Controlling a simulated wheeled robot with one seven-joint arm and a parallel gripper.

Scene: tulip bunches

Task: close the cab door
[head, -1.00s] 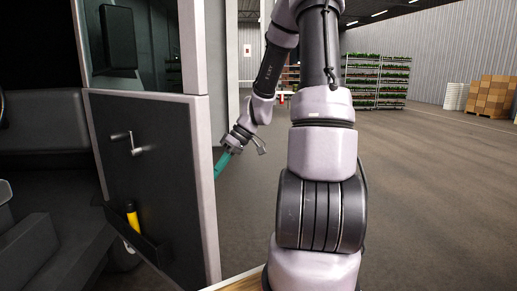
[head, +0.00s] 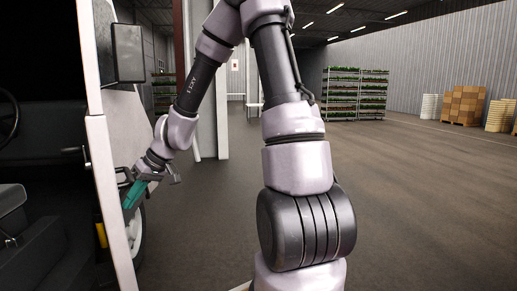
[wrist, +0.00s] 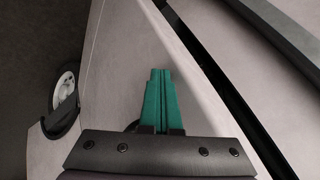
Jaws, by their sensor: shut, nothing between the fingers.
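The cab door (head: 111,205) stands open at the left of the head view, seen nearly edge-on. Its dark inner side shows as a narrow strip, with the inner handle (head: 74,150) and a yellow item (head: 101,232) in the door pocket. My gripper (head: 130,196) is on the outer side of the door, close to its edge. Its teal fingers are shut and empty. In the wrist view, the fingers (wrist: 160,98) lie over a pale panel (wrist: 112,75), likely the door's outer skin. I cannot tell whether they touch it.
The dark cab interior (head: 40,130) opens at the left. A mirror (head: 128,52) and a wheel (head: 137,235) are beyond the door. Plant racks (head: 355,95) and stacked boxes (head: 465,104) stand far back. The floor (head: 430,215) at right is clear.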

